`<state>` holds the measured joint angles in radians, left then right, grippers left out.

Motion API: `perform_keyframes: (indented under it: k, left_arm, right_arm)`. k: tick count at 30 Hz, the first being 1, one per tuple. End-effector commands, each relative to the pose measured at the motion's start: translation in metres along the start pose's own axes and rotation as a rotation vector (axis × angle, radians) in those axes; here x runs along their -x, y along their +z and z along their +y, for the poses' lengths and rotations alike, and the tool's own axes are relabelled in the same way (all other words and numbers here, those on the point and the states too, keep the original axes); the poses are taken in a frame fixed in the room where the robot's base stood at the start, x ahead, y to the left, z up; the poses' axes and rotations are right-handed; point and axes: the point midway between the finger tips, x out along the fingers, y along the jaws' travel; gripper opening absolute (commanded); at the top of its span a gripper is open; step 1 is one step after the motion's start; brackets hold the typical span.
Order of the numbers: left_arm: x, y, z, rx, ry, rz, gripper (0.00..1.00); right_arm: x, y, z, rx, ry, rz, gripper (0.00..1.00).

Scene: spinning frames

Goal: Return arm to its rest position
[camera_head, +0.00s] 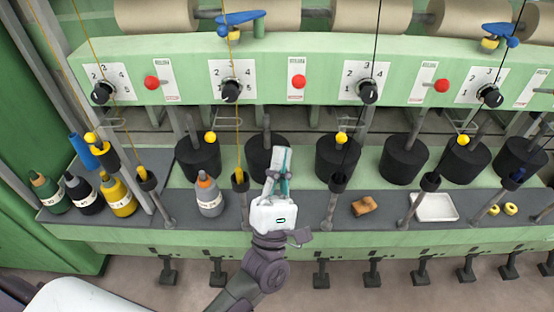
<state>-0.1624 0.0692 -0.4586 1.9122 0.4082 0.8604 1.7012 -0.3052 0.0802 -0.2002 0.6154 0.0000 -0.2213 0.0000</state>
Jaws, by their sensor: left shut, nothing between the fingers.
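My left gripper (280,168) is in the head view, in front of the middle of the spinning frame (206,62). It is shut and holds nothing. Its white body (274,215) is above the front edge of the grey shelf, with the fingers pointing up and away toward a black pot. The forearm comes up from the bottom of the picture. My right gripper does not show.
Several black pots (405,160) and slanted rods stand along the shelf. Bottles (119,196) stand at the left, and a grey bottle (210,197) is left of my gripper. A brown block (364,206) and a white tray (434,207) lie to the right. Floor is in front.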

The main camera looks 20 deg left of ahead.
Motion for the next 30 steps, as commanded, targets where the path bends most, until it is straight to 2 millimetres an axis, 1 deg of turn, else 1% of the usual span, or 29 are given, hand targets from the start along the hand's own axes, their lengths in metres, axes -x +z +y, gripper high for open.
perform_keyframes:
  k: [1, 4, 10, 12, 14, 17, 18, 20, 21, 23, 24, 26, 27, 29, 30]
  left_arm:
    - [0.000, 0.000, 0.000, 0.000, 0.000, 0.000, 0.00]
    - [0.000, 0.000, 0.000, 0.000, 0.000, 0.000, 0.00]
    - [0.000, 0.000, 0.000, 0.000, 0.000, 0.000, 0.00]
    - [0.001, -0.002, -0.003, -0.011, -0.010, 0.003, 0.00]
    - [0.007, -0.007, -0.012, -0.045, -0.043, 0.010, 0.00]
    - [0.027, -0.027, -0.042, -0.174, -0.160, 0.030, 0.00]
    - [0.041, -0.039, -0.059, -0.248, -0.230, 0.037, 0.00]
    - [0.067, -0.060, -0.086, -0.373, -0.353, 0.043, 0.00]
    - [0.088, -0.075, -0.103, -0.461, -0.441, 0.043, 0.00]
    - [0.123, -0.097, -0.126, -0.586, -0.576, 0.032, 0.00]
    - [0.147, -0.112, -0.139, -0.665, -0.665, 0.021, 0.00]
    - [0.185, -0.133, -0.155, -0.776, -0.798, -0.005, 0.00]
    - [0.211, -0.146, -0.163, -0.845, -0.886, -0.027, 0.00]
    - [0.253, -0.165, -0.172, -0.941, -1.020, -0.068, 0.00]
    - [0.282, -0.176, -0.176, -0.999, -1.108, -0.101, 0.00]
  right_arm:
    - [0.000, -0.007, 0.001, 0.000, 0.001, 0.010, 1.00]
    - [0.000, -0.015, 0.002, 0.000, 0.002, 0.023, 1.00]
    - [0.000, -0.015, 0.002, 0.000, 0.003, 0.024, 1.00]
    - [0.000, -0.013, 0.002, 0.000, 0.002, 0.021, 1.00]
    - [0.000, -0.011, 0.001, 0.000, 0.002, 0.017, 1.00]
    - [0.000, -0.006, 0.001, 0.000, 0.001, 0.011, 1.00]
    - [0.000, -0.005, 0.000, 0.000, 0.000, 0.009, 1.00]
    - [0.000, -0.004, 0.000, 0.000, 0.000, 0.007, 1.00]
    - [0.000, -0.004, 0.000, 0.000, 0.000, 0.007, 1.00]
    - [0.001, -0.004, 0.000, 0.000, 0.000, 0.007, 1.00]
    - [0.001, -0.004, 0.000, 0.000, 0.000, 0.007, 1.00]
    - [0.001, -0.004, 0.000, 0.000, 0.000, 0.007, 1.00]
    - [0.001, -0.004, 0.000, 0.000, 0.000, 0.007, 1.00]
    - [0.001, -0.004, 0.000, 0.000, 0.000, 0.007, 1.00]
    - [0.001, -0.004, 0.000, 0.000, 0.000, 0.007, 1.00]
